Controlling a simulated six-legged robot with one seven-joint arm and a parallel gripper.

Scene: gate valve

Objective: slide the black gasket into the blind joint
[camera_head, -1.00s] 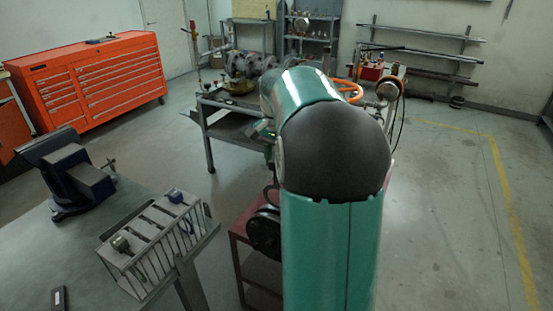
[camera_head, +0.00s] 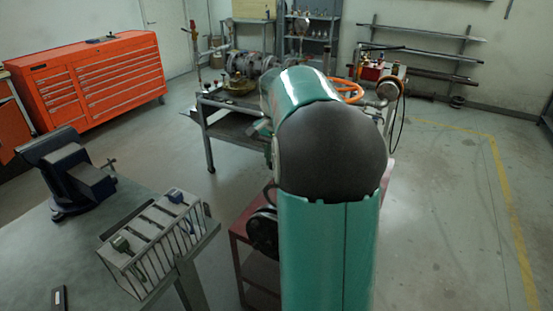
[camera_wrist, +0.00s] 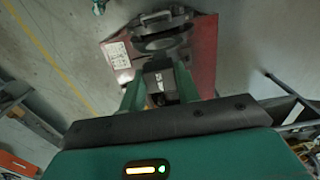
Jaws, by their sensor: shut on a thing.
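In the wrist view my gripper (camera_wrist: 159,80) has its two green fingers closed on a dark block-like piece (camera_wrist: 161,86), which seems to be part of the black gasket. A dark ring (camera_wrist: 160,43) shows just beyond the fingertips, over the red stand. I cannot tell whether this ring belongs to the held piece or to the joint. A grey round flange (camera_wrist: 157,18), probably of the blind joint, lies beyond it. In the head view a dark round flange (camera_head: 263,233) shows at the red stand, partly hidden by my arm. My gripper is hidden there.
The red stand (camera_head: 240,232) is close beside my arm. A slotted grey rack (camera_head: 155,240) and a blue vise (camera_head: 68,175) are at the left. A cart (camera_head: 208,135) with pipe parts and an orange handwheel (camera_head: 347,90) stand behind. Floor at the right is clear.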

